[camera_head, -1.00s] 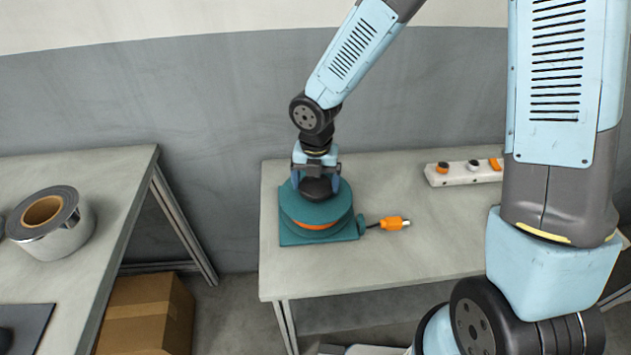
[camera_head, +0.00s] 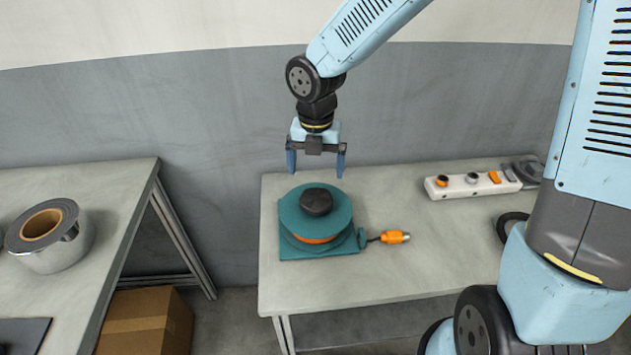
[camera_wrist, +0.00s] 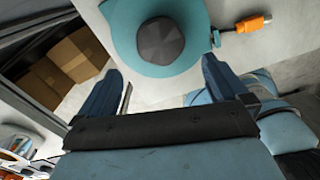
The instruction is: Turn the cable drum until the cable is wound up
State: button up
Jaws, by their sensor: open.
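The teal cable drum (camera_head: 297,222) stands on the table, with a dark knob (camera_head: 316,202) on top and a band of orange cable (camera_head: 312,239) showing between its discs. A short dark cable end with an orange plug (camera_head: 395,237) sticks out at the drum's right. My gripper (camera_head: 316,172) is open and empty above and behind the drum, apart from the knob. In the wrist view my open fingers (camera_wrist: 157,88) point toward the drum (camera_wrist: 125,27), its knob (camera_wrist: 161,40) and the plug (camera_wrist: 254,23).
A white power strip (camera_head: 465,186) lies at the table's (camera_head: 430,270) back right. A silver tape roll (camera_head: 50,236) sits on the left table (camera_head: 115,190). A cardboard box (camera_head: 150,318) is on the floor between the tables. The table front is clear.

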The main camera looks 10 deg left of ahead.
jog(key=shift+r, duration=2)
jog(key=d+r+m+t+h, duration=0.1)
jog(key=d+r+m, duration=0.4)
jog(key=d+m, duration=0.3)
jog(key=d+r+m+t, duration=0.2)
jog(key=d+r+m, duration=0.3)
jog(key=d+m, duration=0.4)
jog(key=s+d+r+m+t, duration=0.1)
jog(key=s+d+r+m, duration=0.2)
jog(key=m, duration=0.6)
jog(key=s+d+r+m+t+y, duration=0.1)
jog(key=s+d+r+m, duration=0.3)
jog(key=s+d+m, duration=0.4)
jog(key=d+m, duration=0.1)
jog(key=d, duration=0.1)
jog(key=shift+d+m+t, duration=0.3)
jog(key=shift+m, duration=0.1)
